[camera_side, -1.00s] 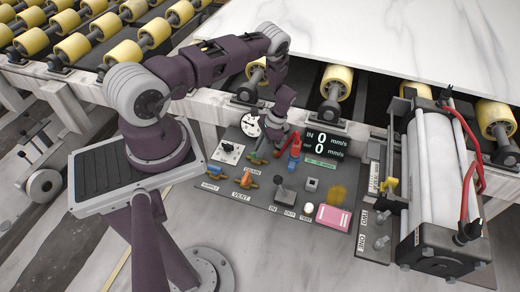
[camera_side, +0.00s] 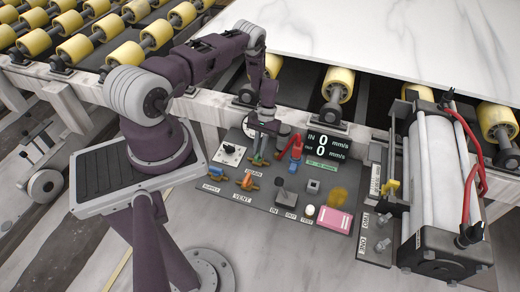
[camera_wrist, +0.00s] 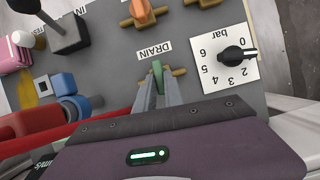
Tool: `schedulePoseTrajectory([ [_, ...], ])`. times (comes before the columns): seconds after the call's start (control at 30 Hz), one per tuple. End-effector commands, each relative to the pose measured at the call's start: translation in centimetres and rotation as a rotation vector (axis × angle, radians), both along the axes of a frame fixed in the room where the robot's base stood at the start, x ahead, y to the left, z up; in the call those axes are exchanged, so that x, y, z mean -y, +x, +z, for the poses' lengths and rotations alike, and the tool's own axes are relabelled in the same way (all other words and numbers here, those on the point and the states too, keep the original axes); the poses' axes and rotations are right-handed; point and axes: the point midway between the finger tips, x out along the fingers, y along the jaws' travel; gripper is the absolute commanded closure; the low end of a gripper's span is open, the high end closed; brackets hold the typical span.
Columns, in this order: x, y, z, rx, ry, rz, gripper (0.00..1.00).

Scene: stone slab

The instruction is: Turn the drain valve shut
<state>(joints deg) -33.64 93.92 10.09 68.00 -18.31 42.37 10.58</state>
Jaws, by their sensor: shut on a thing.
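The drain valve has a green handle (camera_wrist: 157,74) on a brass body (camera_wrist: 179,72), beside the DRAIN label in the wrist view. The handle looks crosswise to the brass body, though the fingers hide part of it. In the side view, the drain valve (camera_side: 258,161) is on the grey panel, below my gripper (camera_side: 262,150). My gripper is shut on the green handle, with its two grey fingers (camera_wrist: 160,92) on either side of it.
The orange vent valve (camera_side: 248,182) and blue supply valve (camera_side: 215,170) are close by. A pressure dial (camera_wrist: 231,58) is to the right in the wrist view. The black lever (camera_wrist: 68,33) and red-handled part (camera_side: 296,146) stand up from the panel (camera_side: 265,205).

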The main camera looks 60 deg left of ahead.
Motion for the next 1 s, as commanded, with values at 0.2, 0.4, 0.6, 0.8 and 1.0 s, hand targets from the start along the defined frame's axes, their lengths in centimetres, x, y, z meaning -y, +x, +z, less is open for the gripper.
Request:
schedulePoseTrajectory([
  [0.2, -0.09, 0.02, 0.05, 0.002, 0.001, 0.069, 1.00],
  [0.4, -0.11, 0.02, 0.04, 0.002, 0.001, 0.092, 1.00],
  [0.6, -0.11, 0.02, 0.03, 0.002, 0.001, 0.095, 1.00],
  [0.8, -0.11, 0.02, 0.03, 0.002, 0.001, 0.095, 0.83],
  [1.0, -0.10, -0.02, 0.01, 0.002, 0.001, 0.093, 0.65],
])
